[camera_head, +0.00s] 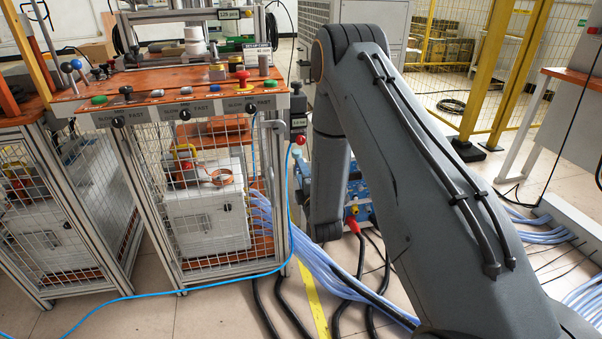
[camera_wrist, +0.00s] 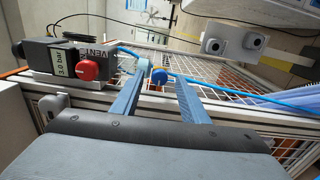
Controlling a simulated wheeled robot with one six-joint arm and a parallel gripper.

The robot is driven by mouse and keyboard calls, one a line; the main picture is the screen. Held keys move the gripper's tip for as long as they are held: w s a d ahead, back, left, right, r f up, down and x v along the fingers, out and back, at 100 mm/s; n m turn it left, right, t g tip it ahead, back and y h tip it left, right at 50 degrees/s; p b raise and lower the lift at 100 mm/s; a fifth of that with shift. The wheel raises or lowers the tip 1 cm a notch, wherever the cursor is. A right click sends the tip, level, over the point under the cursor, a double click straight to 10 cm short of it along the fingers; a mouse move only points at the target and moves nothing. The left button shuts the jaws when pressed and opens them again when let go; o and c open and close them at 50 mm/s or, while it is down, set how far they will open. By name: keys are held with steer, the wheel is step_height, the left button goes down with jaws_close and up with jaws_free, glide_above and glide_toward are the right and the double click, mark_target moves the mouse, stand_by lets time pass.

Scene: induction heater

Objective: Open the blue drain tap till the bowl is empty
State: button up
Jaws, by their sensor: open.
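In the wrist view a small round blue knob (camera_wrist: 158,75), likely the drain tap, lies between the fingertips of my gripper (camera_wrist: 161,77). The two blue-grey fingers are spread, with a gap visible on each side of the knob; I cannot tell whether either finger touches it. A little yellow shows beside the knob. I cannot make out the bowl or any water level in either view. In the head view my arm fills the middle and right, and my gripper and the tap cannot be made out.
A dark unit reading 3.0 bar (camera_wrist: 62,62) with a red VENT knob (camera_wrist: 87,69) sits left of my fingers. A blue hose (camera_wrist: 230,91) runs past the tap along the wire mesh. An orange-topped bench (camera_head: 170,92) stands left of my arm; cables (camera_head: 320,265) cross the floor.

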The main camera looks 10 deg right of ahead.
steer(key=s, duration=0.7)
steer(key=shift+p, duration=0.4)
steer(key=shift+a+r, duration=0.1)
steer(key=s+a+r+m+g+y, duration=0.1)
steer(key=s+a+r+m+g, duration=0.5)
steer(key=a+r+m+g, duration=0.25)
steer(key=s+r+m+g+p, duration=0.1)
steer(key=s+r+m+g, duration=0.4)
steer(key=s, duration=1.1)
steer(key=s+r+m+g, duration=0.2)
steer(key=s+r+g, duration=0.35)
steer(key=s, duration=1.05)
steer(key=d+r+m+t+h+p, duration=0.1)
steer(key=d+r+p, duration=0.7)
steer(key=p, duration=0.8)
steer(key=shift+w+d+r+m+p, duration=0.2)
steer(key=shift+r+m+p, duration=0.1)
steer(key=shift+r+m, duration=0.5)
